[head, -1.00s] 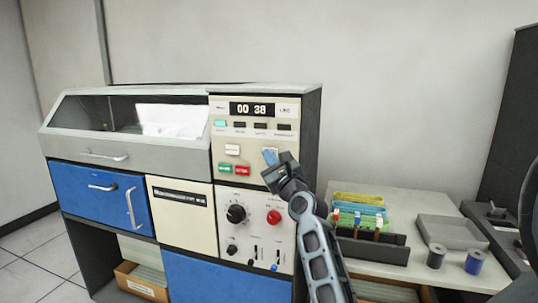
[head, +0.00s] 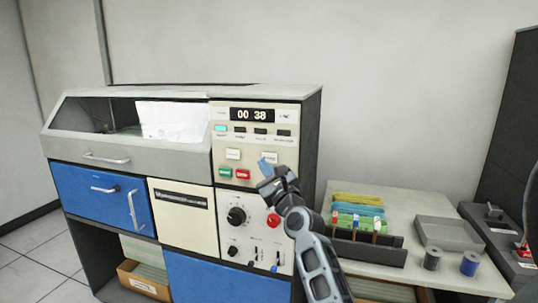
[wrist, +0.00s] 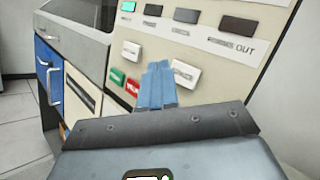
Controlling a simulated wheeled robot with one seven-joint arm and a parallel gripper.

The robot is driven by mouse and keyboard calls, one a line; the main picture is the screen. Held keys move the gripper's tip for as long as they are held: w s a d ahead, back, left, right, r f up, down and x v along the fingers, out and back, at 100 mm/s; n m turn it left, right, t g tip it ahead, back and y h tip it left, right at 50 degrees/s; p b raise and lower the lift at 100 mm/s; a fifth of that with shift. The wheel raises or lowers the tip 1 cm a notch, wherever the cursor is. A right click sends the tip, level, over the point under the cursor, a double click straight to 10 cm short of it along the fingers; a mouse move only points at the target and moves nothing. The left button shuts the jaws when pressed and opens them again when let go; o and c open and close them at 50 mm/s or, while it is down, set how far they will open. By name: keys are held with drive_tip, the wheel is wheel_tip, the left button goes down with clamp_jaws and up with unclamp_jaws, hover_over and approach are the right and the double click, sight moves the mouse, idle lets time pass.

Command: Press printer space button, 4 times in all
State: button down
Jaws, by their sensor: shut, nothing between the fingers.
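The printer's control panel (head: 286,143) carries a display (head: 252,115) reading "00 38". The white space button (head: 270,157) is the right one of two white buttons; its label is partly readable in the wrist view (wrist: 187,74). My gripper (head: 265,168) has its blue fingers together with nothing between them. The fingertips are just below and left of the button in the head view. In the wrist view the fingers (wrist: 158,85) stand left of the button, with a gap visible; their exact depth from the panel is unclear.
A second white button (head: 233,154) and green (head: 225,172) and red (head: 243,174) buttons are close by on the left. A black knob (head: 236,215) and a red knob (head: 273,220) are below. A side table (head: 400,206) with card trays stands right.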

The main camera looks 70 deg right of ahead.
drive_tip(key=a+p, duration=0.2)
drive_tip(key=a, duration=0.1)
drive_tip(key=shift+s, duration=0.1)
idle(0.8)
drive_tip(key=s+a+f+n+y, duration=0.4)
drive_tip(key=a+f+n, duration=0.4)
drive_tip(key=a, duration=0.4)
drive_tip(key=s+a+f+n+y, duration=0.3)
drive_tip(key=s+a+f+n, duration=0.2)
drive_tip(key=a+n, duration=0.7)
drive_tip(key=s+a+r+n+g+y, duration=0.1)
drive_tip(key=s+a+n+y, duration=0.6)
drive_tip(key=s+a+n, duration=1)
drive_tip(key=shift+s+r+n, duration=0.45)
drive_tip(key=shift+s+n, duration=0.15)
drive_tip(key=shift+n, duration=0.4)
drive_tip(key=shift+a, duration=0.1)
